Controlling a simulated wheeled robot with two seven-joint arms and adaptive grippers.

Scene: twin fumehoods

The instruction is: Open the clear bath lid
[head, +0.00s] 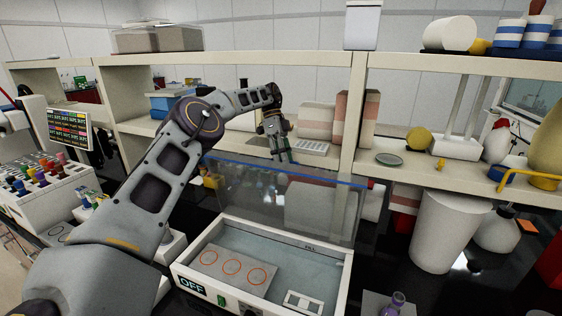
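The bath (190,276) is a white open-topped box on the dark bench, low in the middle of the head view. Its clear lid (255,200), with a blue top edge, stands raised at the back of the bath, leaning steeply. The bath's inside shows, with a grey plate marked with orange rings (232,267). My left gripper (281,158) points down near the lid's blue top edge. Its fingers are small and partly behind the clear panel; I cannot tell whether they touch the lid or how far apart they are. My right gripper is not in view.
A shelf (225,143) runs behind the lid, with boxes and a white tray (311,147). A large white bucket (446,232) stands to the right. A rack of coloured caps (45,190) is at the left. A small purple-topped bottle (393,303) stands near the bath's right front.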

